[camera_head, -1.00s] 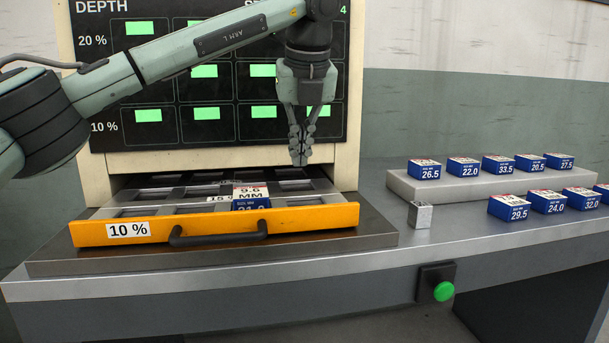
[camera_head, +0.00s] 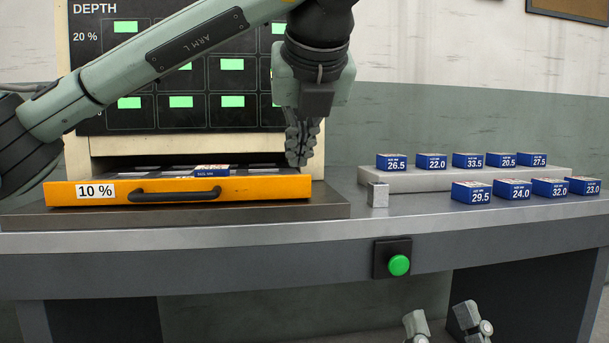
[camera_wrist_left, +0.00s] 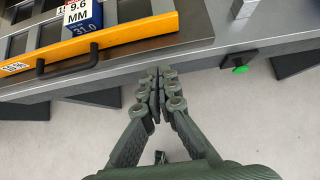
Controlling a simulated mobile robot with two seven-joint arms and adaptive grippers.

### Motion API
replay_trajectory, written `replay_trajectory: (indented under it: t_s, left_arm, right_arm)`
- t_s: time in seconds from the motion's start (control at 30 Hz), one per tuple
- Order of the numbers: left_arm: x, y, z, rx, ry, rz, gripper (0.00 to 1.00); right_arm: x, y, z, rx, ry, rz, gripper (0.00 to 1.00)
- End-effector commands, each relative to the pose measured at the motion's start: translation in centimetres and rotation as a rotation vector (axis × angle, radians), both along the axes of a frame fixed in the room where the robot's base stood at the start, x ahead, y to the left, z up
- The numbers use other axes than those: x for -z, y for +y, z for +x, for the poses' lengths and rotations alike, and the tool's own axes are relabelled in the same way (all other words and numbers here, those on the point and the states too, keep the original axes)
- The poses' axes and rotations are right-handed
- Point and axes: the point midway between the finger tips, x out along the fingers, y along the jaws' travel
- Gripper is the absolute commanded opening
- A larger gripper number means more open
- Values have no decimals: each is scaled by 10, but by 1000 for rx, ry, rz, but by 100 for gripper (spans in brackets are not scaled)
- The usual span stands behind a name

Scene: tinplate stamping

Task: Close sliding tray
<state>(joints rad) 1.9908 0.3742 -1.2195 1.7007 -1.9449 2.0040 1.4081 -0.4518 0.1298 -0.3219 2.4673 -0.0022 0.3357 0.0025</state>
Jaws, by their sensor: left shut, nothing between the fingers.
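The sliding tray (camera_head: 250,187) has an orange front, a "10 %" label and a black handle (camera_head: 175,194). It stands pulled out of the cabinet under the depth board. My left gripper (camera_head: 297,160) is shut and empty, pointing down near the right end of the tray front. In the left wrist view its closed fingers (camera_wrist_left: 163,85) appear out in front of the table edge, apart from the tray. My right gripper (camera_head: 442,322) shows only its spread fingertips at the bottom edge.
A small grey metal block (camera_head: 378,195) stands right of the tray. Several blue numbered boxes (camera_head: 480,192) stand further right, some on a grey slab (camera_head: 470,175). A green button (camera_head: 399,265) is on the table's front face.

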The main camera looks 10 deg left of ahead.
Motion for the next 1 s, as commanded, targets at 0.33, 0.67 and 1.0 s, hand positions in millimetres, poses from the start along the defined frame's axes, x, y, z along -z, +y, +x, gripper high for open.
replay_trajectory:
  t_s: [0.33,0.67,1.0]
  left_arm:
    - [50,14,47,-3,5,0,0]
    - [64,26,91,-1,4,0,0]
    - [65,29,101,1,3,0,0]
  right_arm:
    - [-5,-4,-6,6,-57,18,40]
    - [-5,-3,-4,5,-45,13,40]
    - [-2,-2,-2,4,-27,7,40]
